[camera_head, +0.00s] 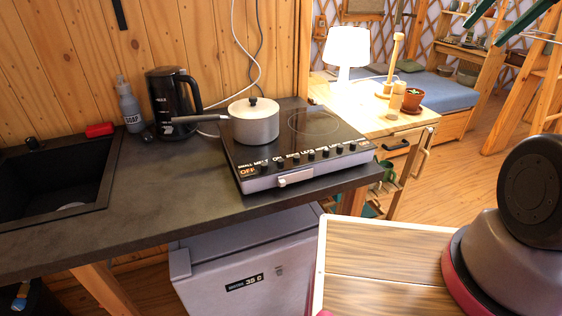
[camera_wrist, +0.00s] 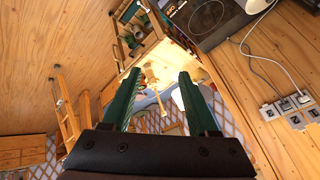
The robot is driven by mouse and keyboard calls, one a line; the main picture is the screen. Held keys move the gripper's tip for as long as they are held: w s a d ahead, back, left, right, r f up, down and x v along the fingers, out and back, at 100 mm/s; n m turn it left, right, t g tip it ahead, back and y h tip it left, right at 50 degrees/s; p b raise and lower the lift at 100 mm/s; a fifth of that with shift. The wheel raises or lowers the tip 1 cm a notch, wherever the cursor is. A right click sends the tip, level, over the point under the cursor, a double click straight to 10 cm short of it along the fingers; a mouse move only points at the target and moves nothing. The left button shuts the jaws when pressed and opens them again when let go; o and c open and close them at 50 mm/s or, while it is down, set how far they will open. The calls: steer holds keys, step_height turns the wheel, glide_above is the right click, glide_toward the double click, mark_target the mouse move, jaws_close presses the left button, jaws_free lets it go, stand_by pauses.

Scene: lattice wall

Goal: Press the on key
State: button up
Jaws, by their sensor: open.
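A black-topped hot plate (camera_head: 300,128) stands on the dark counter, with several small black keys (camera_head: 311,155) along its front edge. Tiny white labels run beside the keys; I cannot read which one is the on key. Its display (camera_head: 248,172) at the front left shows OFF in orange. A pot with a lid (camera_head: 254,124) sits on its left ring. My gripper (camera_head: 484,36) is at the top right of the head view, open and empty, well apart from the hot plate. In the wrist view my gripper (camera_wrist: 158,78) has its green fingers spread. Part of the hot plate (camera_wrist: 205,18) shows at the top there.
Open floor lies at the right.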

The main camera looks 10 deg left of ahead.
jaws_close()
stand_by(1.8)
